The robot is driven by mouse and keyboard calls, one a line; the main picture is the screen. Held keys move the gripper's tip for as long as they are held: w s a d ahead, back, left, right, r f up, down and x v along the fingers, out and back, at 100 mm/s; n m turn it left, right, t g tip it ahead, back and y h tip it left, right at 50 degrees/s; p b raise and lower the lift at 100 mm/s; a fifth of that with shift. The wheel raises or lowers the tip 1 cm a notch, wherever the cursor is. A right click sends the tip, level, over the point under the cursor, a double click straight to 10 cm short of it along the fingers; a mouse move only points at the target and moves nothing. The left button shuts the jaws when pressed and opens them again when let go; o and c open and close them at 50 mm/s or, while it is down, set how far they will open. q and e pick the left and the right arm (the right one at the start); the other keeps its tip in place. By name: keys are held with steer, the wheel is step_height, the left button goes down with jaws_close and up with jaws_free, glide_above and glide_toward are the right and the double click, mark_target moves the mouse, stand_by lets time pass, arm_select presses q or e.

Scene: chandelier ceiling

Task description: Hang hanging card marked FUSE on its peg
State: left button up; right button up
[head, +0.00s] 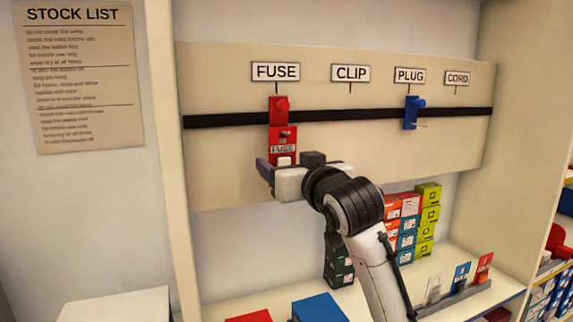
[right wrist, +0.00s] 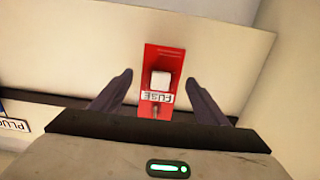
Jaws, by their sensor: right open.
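The red card marked FUSE (head: 283,138) hangs upright against the board, under the red peg mount (head: 279,110) below the FUSE sign (head: 276,72). A small peg tip shows at the card's top. In the right wrist view the card (right wrist: 172,62) appears upside down, with a white block on its face. My right gripper (head: 288,163) is open in front of the card's lower part. Its two fingers stand apart on either side of the card, not touching it. My left gripper is not in view.
A blue peg mount (head: 410,112) sits under the PLUG sign (head: 409,76) on the black rail (head: 350,115). Stacked boxes (head: 405,220) stand on the shelf below. Several cards stand in a grey rack (head: 455,298) at the lower right.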

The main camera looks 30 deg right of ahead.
steer(key=v, duration=1)
steer(key=s+a+f+n+g+y, duration=0.1)
steer(key=s+a+f+g, duration=0.15)
steer(key=f, duration=0.95)
steer(key=s+a+f+n+g+y, duration=0.1)
steer(key=a+f+n+g, duration=0.2)
steer(key=f, duration=1)
steer(key=s+a+f+g+y, duration=0.1)
steer(key=s+a+f+g, duration=0.25)
steer(key=s+f, duration=0.7)
steer(key=s+a+f+g+y, duration=0.1)
steer(key=s+a+f+g, duration=0.3)
steer(key=s+f, duration=0.65)
steer(key=w+a+f+t+y, duration=0.1)
steer(key=w+a+f+t, duration=0.1)
steer(key=f, duration=0.4)
steer(key=w+a+f+t+y, duration=0.1)
steer(key=w+a+f+t, duration=0.1)
steer(key=f, duration=0.5)
steer(key=shift+n+b, duration=0.3)
steer(key=shift+n, duration=0.1)
steer(key=shift+d, duration=0.1)
